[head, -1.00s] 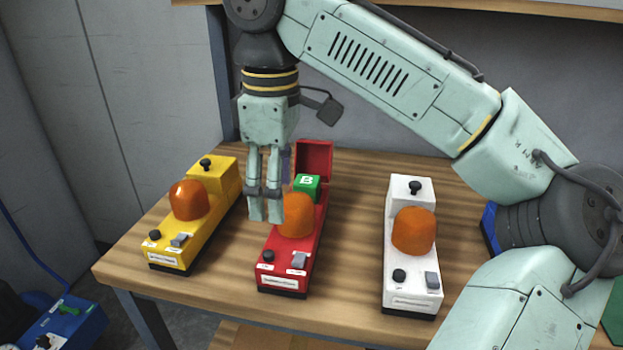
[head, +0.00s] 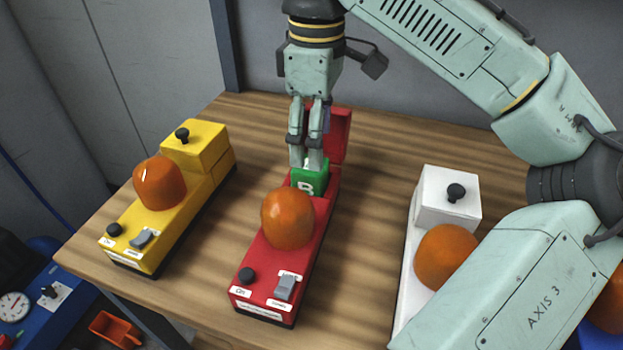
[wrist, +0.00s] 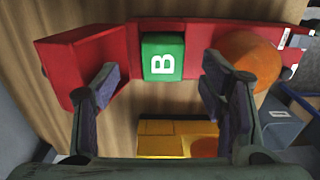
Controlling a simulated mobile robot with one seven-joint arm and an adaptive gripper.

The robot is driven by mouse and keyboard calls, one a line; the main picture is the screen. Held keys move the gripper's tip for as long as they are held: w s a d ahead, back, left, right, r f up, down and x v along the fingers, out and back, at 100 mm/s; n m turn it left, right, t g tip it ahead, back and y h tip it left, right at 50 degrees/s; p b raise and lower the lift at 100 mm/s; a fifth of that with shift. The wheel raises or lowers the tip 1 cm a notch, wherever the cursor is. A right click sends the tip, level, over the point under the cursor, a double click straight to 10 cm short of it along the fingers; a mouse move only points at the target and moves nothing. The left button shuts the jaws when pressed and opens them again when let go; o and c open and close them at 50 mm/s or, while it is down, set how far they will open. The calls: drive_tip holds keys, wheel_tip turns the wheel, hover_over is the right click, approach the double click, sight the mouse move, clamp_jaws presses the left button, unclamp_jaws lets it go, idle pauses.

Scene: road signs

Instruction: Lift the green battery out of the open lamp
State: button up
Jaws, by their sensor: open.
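The red lamp (head: 268,262) stands in the middle of the wooden table with an orange dome. Its red lid (head: 340,135) stands open at the far end. The green battery (head: 309,179), marked with a white B, sits in the lamp behind the dome. My gripper (head: 309,166) is over the battery in the head view, its fingers covering part of it. In the wrist view the green battery (wrist: 163,57) shows between the two spread fingers, ahead of their tips. The gripper is open, with nothing between its pads.
A yellow lamp (head: 205,150) stands to the left and a white lamp (head: 450,207) to the right, both closed. In the wrist view the open lid (wrist: 88,62) is close to the left finger and the orange dome (wrist: 247,57) close to the right finger.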

sight(310, 183)
drive_tip(key=shift+s+a+f+p, duration=0.1)
drive_tip(key=shift+a+f+p, duration=0.15)
drive_tip(key=shift+f, duration=1.3)
drive_tip(key=shift+a+f+p, duration=0.15)
drive_tip(key=shift+f+p, duration=0.05)
drive_tip(key=shift+f, duration=1.3)
drive_tip(key=shift+c, duration=0.5)
drive_tip(key=shift+r, duration=0.1)
clamp_jaws()
